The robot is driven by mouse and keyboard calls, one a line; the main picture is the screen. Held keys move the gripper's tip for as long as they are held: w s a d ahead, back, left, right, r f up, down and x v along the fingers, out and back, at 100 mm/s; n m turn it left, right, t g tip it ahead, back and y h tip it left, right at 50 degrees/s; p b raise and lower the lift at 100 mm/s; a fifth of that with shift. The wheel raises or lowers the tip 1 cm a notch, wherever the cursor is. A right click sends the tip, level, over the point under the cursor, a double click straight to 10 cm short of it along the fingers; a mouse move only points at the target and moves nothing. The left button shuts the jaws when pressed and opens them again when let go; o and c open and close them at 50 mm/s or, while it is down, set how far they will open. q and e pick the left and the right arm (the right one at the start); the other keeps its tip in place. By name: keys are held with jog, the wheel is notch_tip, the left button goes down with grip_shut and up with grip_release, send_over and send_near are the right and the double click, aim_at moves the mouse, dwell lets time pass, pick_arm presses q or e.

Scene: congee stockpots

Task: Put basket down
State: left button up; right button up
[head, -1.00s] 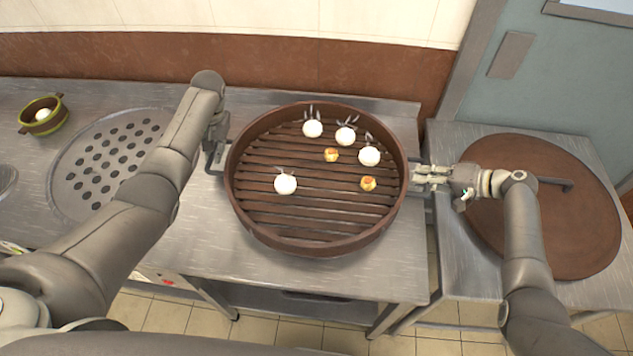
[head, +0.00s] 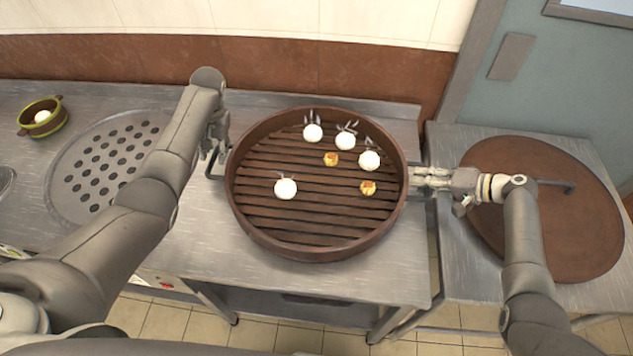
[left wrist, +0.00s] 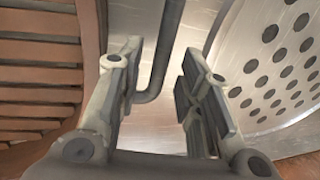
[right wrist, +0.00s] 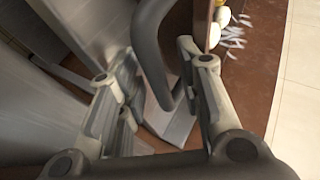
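The round brown basket (head: 316,250) with a slatted floor sits level on the steel counter in the head view. It holds several white buns and two small yellow pieces. My left gripper (head: 214,150) is at the basket's left side. In the left wrist view its fingers (left wrist: 160,90) are spread, with the grey left handle (left wrist: 167,45) between them, nearer one finger. My right gripper (head: 428,181) is at the basket's right side. In the right wrist view its fingers (right wrist: 155,90) are spread around the grey right handle (right wrist: 150,50).
A perforated steel steamer plate (head: 100,170) lies left of the basket, with a small green-brown pot (head: 45,122) beyond it. A large round brown lid (head: 585,235) lies on the right-hand table. The steel counter (head: 330,280) is clear in front of the basket.

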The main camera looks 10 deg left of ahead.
pick_arm(q)
notch_tip(320, 180, up, 10)
jog(key=d, duration=0.1)
jog(key=shift+d+f, duration=0.2)
jog(key=shift+d, duration=0.2)
pick_arm(e)
jog(key=v, duration=1.2)
jog(key=shift+f, duration=0.1)
